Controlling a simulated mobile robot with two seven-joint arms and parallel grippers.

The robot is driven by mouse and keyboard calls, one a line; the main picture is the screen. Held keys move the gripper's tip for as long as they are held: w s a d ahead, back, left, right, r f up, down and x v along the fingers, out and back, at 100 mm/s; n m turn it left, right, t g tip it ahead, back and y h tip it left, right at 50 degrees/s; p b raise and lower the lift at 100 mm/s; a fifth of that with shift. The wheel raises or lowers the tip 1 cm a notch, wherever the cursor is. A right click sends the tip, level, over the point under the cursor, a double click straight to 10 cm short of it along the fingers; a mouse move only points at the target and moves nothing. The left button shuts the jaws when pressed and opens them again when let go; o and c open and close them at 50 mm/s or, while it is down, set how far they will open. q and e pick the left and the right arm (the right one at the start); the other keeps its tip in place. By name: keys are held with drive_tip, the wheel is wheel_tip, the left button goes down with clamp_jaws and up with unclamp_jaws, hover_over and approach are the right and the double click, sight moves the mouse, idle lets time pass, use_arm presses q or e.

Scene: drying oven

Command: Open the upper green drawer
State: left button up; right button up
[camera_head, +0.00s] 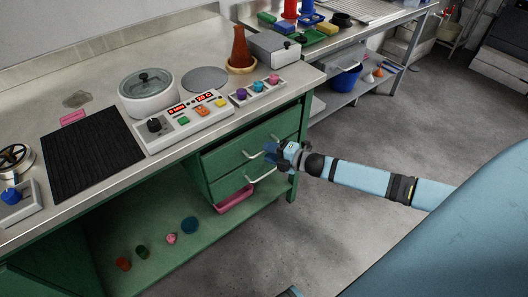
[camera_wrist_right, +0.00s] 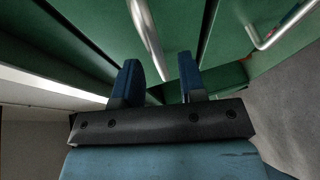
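The upper green drawer (camera_head: 232,153) is under the right end of the bench. Its pale bar handle (camera_head: 254,155) is partly hidden by my right gripper (camera_head: 271,152). In the right wrist view the two dark blue fingers (camera_wrist_right: 159,82) stand apart, with a pale handle bar (camera_wrist_right: 147,40) ahead of the gap between them. I cannot tell whether either finger touches it. A dark gap shows above the drawer front; I cannot tell whether the drawer is slightly out. My left gripper is not in view.
The lower green drawer (camera_head: 229,185) has its own handle (camera_head: 263,177). A pink tray (camera_head: 236,202) is below it. A control panel (camera_head: 188,121) and a button box (camera_head: 258,91) are on the bench (camera_head: 60,95) above. Open floor (camera_head: 350,230) lies in front.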

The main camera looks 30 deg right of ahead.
drive_tip(key=shift+x, duration=1.25)
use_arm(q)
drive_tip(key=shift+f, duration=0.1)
use_arm(e)
clamp_jaws()
drive_tip(key=shift+s, duration=0.15)
